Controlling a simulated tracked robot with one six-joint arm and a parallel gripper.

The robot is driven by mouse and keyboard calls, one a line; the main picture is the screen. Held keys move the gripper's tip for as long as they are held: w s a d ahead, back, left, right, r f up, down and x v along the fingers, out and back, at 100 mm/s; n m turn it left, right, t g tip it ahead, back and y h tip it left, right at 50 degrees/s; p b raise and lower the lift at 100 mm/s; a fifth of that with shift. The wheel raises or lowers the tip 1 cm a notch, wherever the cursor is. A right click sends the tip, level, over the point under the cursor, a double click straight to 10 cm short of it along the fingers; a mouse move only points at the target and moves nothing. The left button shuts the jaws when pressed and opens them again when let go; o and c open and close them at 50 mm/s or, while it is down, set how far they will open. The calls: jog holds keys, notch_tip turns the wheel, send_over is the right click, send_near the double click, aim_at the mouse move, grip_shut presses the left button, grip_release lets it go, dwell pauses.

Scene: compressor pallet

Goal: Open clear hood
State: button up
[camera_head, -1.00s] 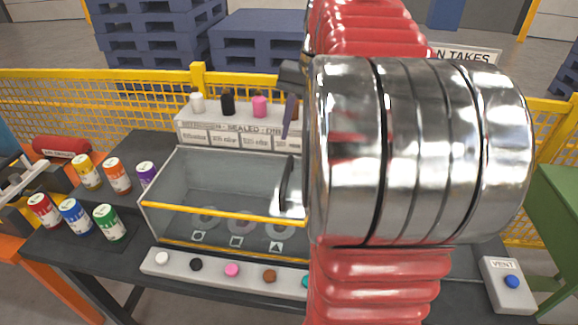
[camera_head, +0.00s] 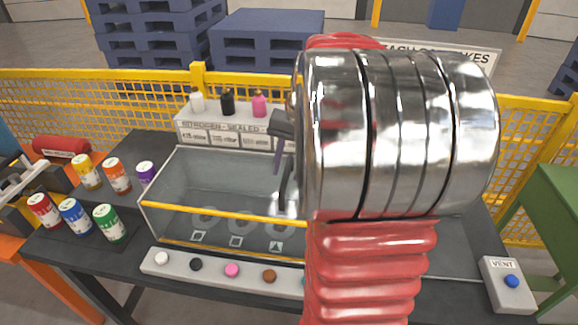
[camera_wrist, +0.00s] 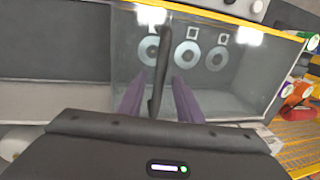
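The clear hood (camera_head: 180,180) is a see-through box with a yellow front edge, sitting closed on the dark table. Its dark upright handle (camera_head: 285,188) stands near my arm in the head view; my arm hides the hood's right part. In the wrist view, the handle (camera_wrist: 161,75) stands between the two purple fingers of my gripper (camera_wrist: 157,98). The fingers are apart, with a gap on each side of the handle. My gripper also shows in the head view (camera_head: 279,155), beside the handle.
A strip with coloured buttons (camera_head: 231,270) runs along the table's front. Several coloured cans (camera_head: 75,215) stand at left. A labelled rack (camera_head: 228,125) with bottles stands behind the hood. A vent box (camera_head: 508,285) is at right. A yellow mesh fence (camera_head: 100,100) runs behind.

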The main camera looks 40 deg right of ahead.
jog(key=shift+c, duration=0.2)
grip_shut()
dwell(0.3)
jog(key=shift+d, duration=0.2)
jog(key=shift+a, duration=0.1)
